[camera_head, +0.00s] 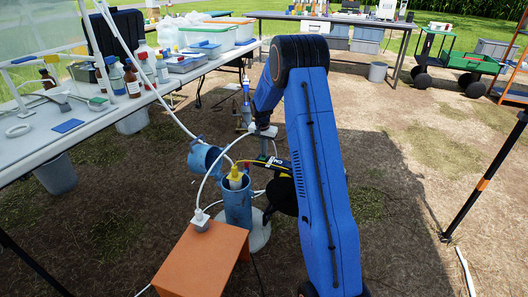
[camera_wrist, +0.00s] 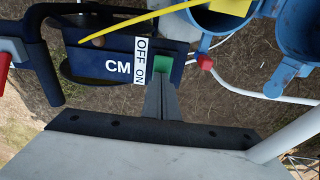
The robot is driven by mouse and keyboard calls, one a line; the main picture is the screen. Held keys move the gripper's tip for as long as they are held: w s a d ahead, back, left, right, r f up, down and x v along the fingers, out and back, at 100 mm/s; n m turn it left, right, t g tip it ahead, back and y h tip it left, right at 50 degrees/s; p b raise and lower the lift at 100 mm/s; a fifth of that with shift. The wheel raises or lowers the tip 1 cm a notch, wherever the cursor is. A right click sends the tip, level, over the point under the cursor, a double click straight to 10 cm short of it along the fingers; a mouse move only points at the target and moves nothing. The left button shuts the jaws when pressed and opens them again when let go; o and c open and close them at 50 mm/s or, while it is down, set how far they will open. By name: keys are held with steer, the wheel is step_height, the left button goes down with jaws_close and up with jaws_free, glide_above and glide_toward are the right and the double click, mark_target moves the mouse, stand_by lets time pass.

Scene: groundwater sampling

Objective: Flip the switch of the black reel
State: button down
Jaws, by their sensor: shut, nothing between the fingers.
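The black reel (camera_head: 283,195) stands on the ground beside the blue well pipe, partly hidden behind my arm in the head view. In the wrist view its dark blue panel (camera_wrist: 90,62) bears the letters CM and a white OFF/ON label (camera_wrist: 140,60). A green switch (camera_wrist: 173,48) sits beside the label, its lower part hidden by my fingers. My gripper (camera_wrist: 163,82) is shut and empty, its fingertips in front of the switch. I cannot tell whether they touch it. A yellow tape crosses the panel.
The blue well pipe (camera_head: 238,206) holds a yellow cap (camera_head: 235,174), with its blue lid (camera_head: 204,157) open to the left. An orange stand (camera_head: 200,262) is in front. A white table (camera_head: 60,130) with bottles is on the left. Hoses run near the pipe.

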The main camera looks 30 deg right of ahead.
mark_target(262, 159)
steer(key=shift+s+a+f, duration=0.15)
steer(key=shift+s+f, duration=0.1)
steer(key=shift+f, duration=0.1)
steer(key=shift+s+a+f, duration=0.1)
steer(key=shift+s+a, duration=0.4)
steer(key=shift+a, duration=0.05)
step_height(262, 159, up, 15)
steer(key=shift+s+a+f, duration=0.2)
steer(key=shift+a, duration=0.25)
stand_by(0.6)
steer(key=shift+r+t+h, duration=0.15)
steer(key=shift+t+h, duration=0.15)
